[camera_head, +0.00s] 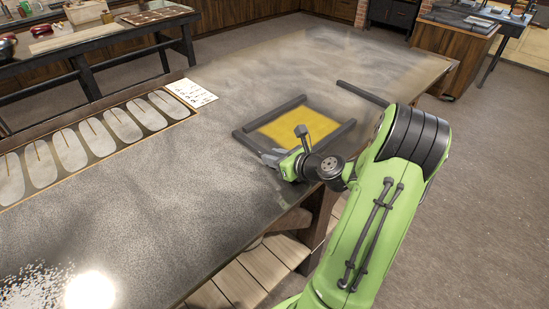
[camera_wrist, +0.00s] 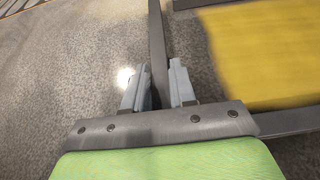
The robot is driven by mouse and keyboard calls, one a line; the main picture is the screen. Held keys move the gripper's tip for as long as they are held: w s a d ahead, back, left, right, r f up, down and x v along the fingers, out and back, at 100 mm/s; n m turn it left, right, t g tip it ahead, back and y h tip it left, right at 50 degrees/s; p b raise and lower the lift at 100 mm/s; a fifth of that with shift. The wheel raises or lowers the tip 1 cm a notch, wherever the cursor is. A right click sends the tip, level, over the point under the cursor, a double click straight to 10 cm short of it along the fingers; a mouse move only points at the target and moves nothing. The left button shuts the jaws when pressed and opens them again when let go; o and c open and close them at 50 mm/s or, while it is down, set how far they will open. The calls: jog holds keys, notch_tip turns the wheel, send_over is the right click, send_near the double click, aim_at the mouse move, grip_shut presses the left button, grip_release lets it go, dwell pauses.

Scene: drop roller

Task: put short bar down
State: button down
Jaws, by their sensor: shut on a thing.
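The bar runs along the sheet's left side and also shows in the head view (camera_head: 246,139). I cannot tell whether its underside touches the table. Dark bars lie along the sheet's far side (camera_head: 277,111) and near side (camera_head: 342,133). My wrist hides part of the near left corner.
Another dark bar (camera_head: 362,93) lies apart, right of the sheet. A white printed card (camera_head: 191,93) and a tray (camera_head: 110,152) of several pale oval pieces lie to the left. The table (camera_head: 290,60) is clear beyond the sheet. Its near edge runs under my arm.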

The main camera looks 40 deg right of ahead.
jog(key=c, duration=1.4)
grip_release()
jog(key=shift+f, duration=0.1)
jog(key=o, duration=0.5)
